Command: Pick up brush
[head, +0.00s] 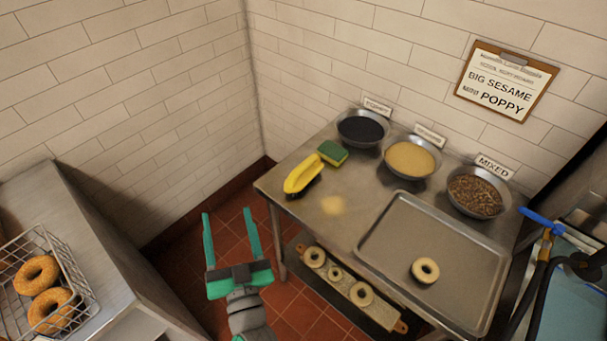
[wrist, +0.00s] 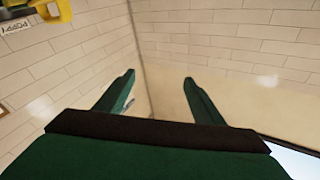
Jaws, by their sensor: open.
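A yellow brush (head: 303,175) with dark bristles along its lower right side lies near the left edge of the steel table (head: 360,205). My gripper (head: 228,211) is open and empty in the head view. It appears left of the table and the brush, over the floor area, and apart from both. The wrist view shows its two green fingers (wrist: 158,79) spread, with nothing between them but tiled wall behind. The brush cannot be made out for certain in the wrist view.
A green and yellow sponge (head: 332,153) lies behind the brush. Several metal bowls, including a dark-filled one (head: 362,128), line the wall. A tray (head: 395,265) holds a bagel ring (head: 425,270). A wire basket of bagels (head: 45,290) stands on the left counter (head: 105,255).

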